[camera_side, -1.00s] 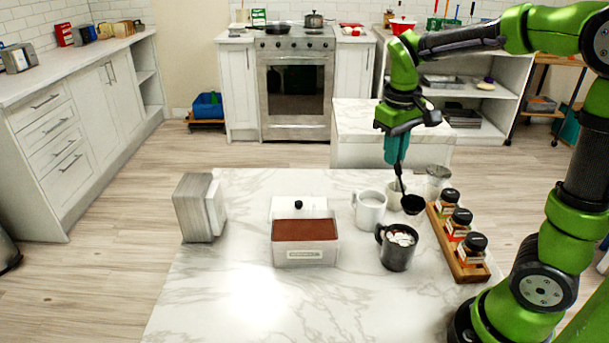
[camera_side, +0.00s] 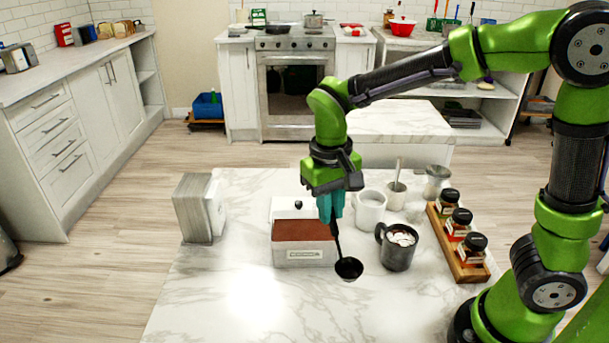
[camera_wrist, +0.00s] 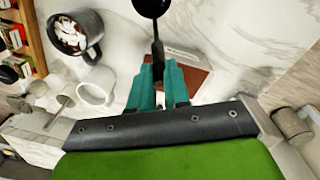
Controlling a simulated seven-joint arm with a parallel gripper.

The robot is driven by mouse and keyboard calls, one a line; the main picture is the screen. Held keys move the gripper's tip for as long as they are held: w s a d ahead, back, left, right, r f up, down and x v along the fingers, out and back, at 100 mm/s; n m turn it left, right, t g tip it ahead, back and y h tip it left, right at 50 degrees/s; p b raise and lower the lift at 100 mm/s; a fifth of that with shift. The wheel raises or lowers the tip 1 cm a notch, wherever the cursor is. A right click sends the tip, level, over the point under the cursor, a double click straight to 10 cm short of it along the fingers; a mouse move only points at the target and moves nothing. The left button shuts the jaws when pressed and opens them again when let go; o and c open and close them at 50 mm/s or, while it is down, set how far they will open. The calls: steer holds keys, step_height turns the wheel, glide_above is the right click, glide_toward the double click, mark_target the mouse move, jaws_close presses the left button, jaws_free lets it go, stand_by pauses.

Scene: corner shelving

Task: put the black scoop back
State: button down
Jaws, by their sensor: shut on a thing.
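My gripper (camera_side: 331,207) is shut on the handle of the black scoop (camera_side: 348,268) above the marble table. The scoop hangs bowl-down, in front of the right end of a white box (camera_side: 290,254) filled with brown powder. In the wrist view the teal fingers (camera_wrist: 158,88) close on the scoop's handle, and the scoop's bowl (camera_wrist: 151,7) is cut by the top edge. The brown powder (camera_wrist: 190,80) shows behind the fingers there. I cannot tell whether the scoop touches anything.
A dark mug with white topping (camera_side: 397,252) stands right of the scoop. Behind it are a white mug (camera_side: 370,210), a small cup with a utensil (camera_side: 396,197) and a metal cup (camera_side: 437,180). A wooden rack (camera_side: 462,258) holds jars. The front of the table is clear.

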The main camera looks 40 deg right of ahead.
steer(key=w+a+f+m, duration=0.2)
steer(key=w+a+f, duration=0.1)
steer(key=w+a, duration=0.2)
steer(key=w+a+f+m, duration=0.3)
steer(key=w+a, duration=0.2)
steer(key=w, duration=0.4)
steer(key=shift+w+f+y, duration=0.3)
steer(key=shift+f, duration=0.1)
steer(key=shift+a+f, duration=0.1)
steer(key=shift+f, duration=0.05)
steer(key=c, duration=1.1)
jaws_free()
